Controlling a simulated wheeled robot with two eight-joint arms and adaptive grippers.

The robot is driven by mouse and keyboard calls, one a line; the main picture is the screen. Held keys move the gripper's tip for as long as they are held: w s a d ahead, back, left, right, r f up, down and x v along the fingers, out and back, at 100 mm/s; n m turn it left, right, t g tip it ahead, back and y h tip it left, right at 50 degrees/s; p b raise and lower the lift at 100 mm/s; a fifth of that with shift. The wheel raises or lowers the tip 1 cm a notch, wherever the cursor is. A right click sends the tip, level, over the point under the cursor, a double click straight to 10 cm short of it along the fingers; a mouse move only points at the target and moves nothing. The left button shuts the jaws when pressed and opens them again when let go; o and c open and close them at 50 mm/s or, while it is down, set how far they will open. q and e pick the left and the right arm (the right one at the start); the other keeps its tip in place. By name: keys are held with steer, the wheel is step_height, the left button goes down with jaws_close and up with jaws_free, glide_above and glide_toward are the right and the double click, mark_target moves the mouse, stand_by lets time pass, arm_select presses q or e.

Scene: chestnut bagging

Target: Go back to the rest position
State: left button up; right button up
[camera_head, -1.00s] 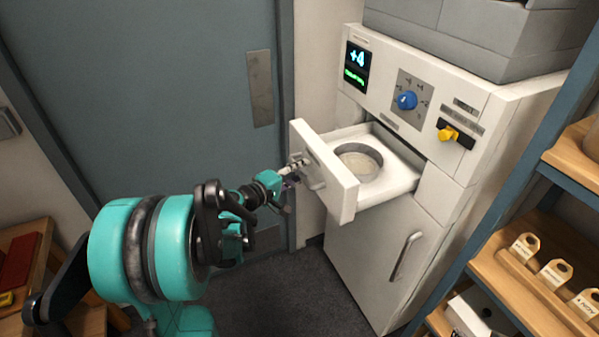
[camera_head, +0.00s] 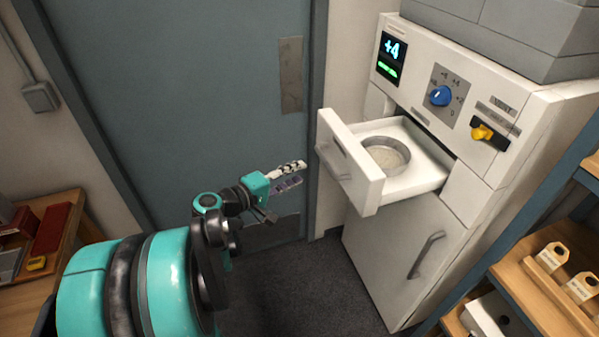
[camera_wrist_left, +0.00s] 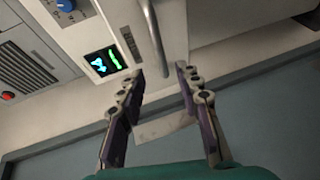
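My left gripper (camera_head: 288,177) is off to the left of the open drawer (camera_head: 367,190), in front of the blue-grey door. In the left wrist view its two fingers (camera_wrist_left: 158,72) are apart with nothing between them. The drawer's handle (camera_head: 333,162) is clear of the fingers; it also shows beyond the fingertips in the left wrist view (camera_wrist_left: 155,38). The drawer stands out of the white machine (camera_head: 455,195) and holds a round metal dish (camera_head: 386,155) with pale contents. My right gripper is in neither view.
A display (camera_head: 391,58) reading +4, a blue dial (camera_head: 440,96) and a yellow lever (camera_head: 482,132) are on the machine. A shelf (camera_head: 535,292) with tags stands at right. A wooden table (camera_head: 62,243) is at left. Dark floor (camera_head: 290,285) is free between.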

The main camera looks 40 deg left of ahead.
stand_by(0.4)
arm_select(q)
steer(key=s+d+f+m+g, duration=0.2)
steer(key=d+f+m+g, duration=0.15)
steer(key=d, duration=0.45)
steer(key=s+d+f+m+g, duration=0.2)
steer(key=d+f+m+g, duration=0.15)
steer(key=d, duration=0.45)
steer(key=s+d+m+g+y, duration=0.1)
steer(key=s+d+m+y, duration=0.1)
steer(key=s+m, duration=0.5)
steer(key=shift+s+d+y, duration=0.25)
steer(key=shift+d+y, duration=0.15)
steer(key=shift+y, duration=0.4)
